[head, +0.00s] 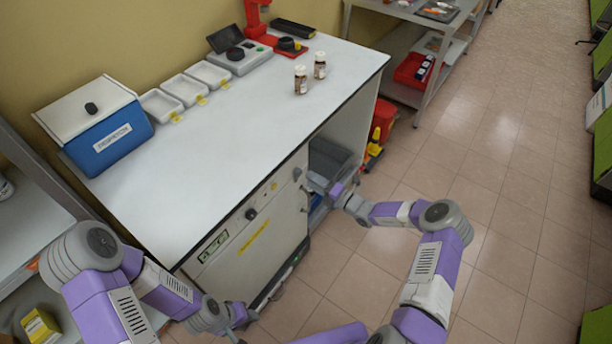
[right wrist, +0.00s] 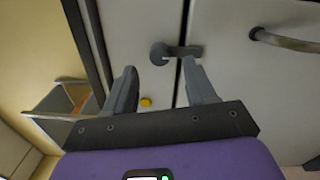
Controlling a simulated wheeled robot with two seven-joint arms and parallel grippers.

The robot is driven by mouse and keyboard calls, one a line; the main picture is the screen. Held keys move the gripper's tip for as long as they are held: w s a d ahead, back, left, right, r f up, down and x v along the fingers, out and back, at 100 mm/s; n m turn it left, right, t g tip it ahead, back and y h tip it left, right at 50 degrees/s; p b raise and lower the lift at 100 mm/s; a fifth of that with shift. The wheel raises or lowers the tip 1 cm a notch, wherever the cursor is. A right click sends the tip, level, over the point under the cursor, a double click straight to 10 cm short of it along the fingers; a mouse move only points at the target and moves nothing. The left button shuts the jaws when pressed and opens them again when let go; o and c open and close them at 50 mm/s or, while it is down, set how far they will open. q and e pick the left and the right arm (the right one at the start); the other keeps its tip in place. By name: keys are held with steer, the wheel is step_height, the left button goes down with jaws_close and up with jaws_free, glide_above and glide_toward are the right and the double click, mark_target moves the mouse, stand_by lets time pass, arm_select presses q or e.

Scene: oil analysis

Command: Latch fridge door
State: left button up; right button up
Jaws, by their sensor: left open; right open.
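The white fridge door (head: 275,218) is under the counter and looks shut, nearly flush with the cabinet front. In the right wrist view, a dark latch (right wrist: 163,54) has a round pivot and a short lever pointing right, across the seam beside the door panel (right wrist: 240,75). My right gripper (head: 338,191) is open and empty in front of the cabinet; in its wrist view its fingers (right wrist: 160,66) point at the latch, one tip on each side of it. I cannot tell whether they touch it. My left gripper (head: 245,316) is open, low before the front.
A grey bin (head: 330,160) sits at the cabinet's right end. A curved door handle (right wrist: 285,41) shows in the right wrist view. The counter (head: 225,130) holds a blue box (head: 110,135), trays and two small bottles (head: 301,80). The tiled floor (head: 500,190) at right is clear.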

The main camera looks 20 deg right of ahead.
steer(key=shift+v, duration=1.7)
steer(key=s+a+f+n+g, duration=0.4)
steer(key=s+a+n+g, duration=0.2)
steer(key=s+a+n, duration=0.2)
steer(key=s+a+f+n+g, duration=0.5)
steer(key=s+a+n+g, duration=0.1)
steer(key=s+a+n, duration=0.15)
steer(key=s+d+n+g+h, duration=0.1)
steer(key=s+n+h, duration=0.2)
steer(key=s+n, duration=0.5)
steer(key=s+d+f+n+h, duration=0.1)
steer(key=s+n+h, duration=0.3)
steer(key=n, duration=1.4)
steer(key=shift+s+g, duration=0.4)
steer(key=shift+s, duration=1.75)
steer(key=shift+o, duration=0.3)
steer(key=shift+f, duration=0.15)
